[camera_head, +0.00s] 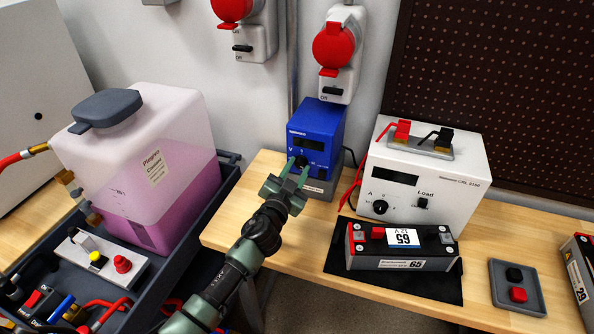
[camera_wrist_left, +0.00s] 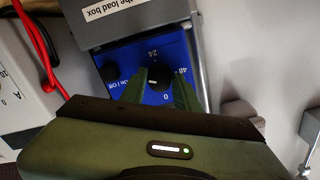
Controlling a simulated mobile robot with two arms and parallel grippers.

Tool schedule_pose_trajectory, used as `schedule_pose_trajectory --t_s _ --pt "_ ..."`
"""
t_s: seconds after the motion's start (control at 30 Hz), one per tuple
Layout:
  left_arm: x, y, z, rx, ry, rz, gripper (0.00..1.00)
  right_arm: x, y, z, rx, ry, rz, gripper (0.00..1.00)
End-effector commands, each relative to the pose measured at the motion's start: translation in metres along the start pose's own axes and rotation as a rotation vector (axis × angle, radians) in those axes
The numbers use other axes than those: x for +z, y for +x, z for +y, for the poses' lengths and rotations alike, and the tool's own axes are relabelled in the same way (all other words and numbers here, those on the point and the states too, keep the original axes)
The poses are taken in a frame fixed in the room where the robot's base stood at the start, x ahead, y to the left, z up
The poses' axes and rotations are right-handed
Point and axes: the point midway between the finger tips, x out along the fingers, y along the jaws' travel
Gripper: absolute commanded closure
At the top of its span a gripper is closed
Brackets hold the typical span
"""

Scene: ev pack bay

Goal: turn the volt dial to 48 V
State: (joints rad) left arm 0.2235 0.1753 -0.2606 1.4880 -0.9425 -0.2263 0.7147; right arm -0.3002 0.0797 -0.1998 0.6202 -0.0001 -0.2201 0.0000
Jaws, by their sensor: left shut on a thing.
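The blue supply box (camera_head: 316,125) stands on the wooden bench against the wall. Its dark volt dial (camera_head: 302,160) is on the front face. My left gripper (camera_head: 297,166) reaches in from below, with its two green fingers shut on either side of the dial. In the left wrist view, the dial (camera_wrist_left: 158,75) sits between the fingers, with a small white mark on it; the labels 24 and 48 show around it. The fingers partly hide the scale, so the exact setting is hard to read. My right gripper is not in view.
A white load box (camera_head: 425,170) with red and black clips stands right of the blue box. A 12 V battery block (camera_head: 402,245) lies on a black mat in front. A tank of pink liquid (camera_head: 145,165) sits on a dark cart at left.

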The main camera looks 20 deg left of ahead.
Motion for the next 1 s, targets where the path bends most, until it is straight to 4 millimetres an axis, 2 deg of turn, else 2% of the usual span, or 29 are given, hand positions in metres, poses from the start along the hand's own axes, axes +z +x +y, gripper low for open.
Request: schedule_pose_trajectory --t_s 0.7,1.0 --pt "-0.0011 0.0000 -0.0009 0.000 0.667 0.001 1.00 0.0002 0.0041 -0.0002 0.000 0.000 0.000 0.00" --pt "-0.0010 0.0000 -0.0013 0.001 0.859 0.001 1.00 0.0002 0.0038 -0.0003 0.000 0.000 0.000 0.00"
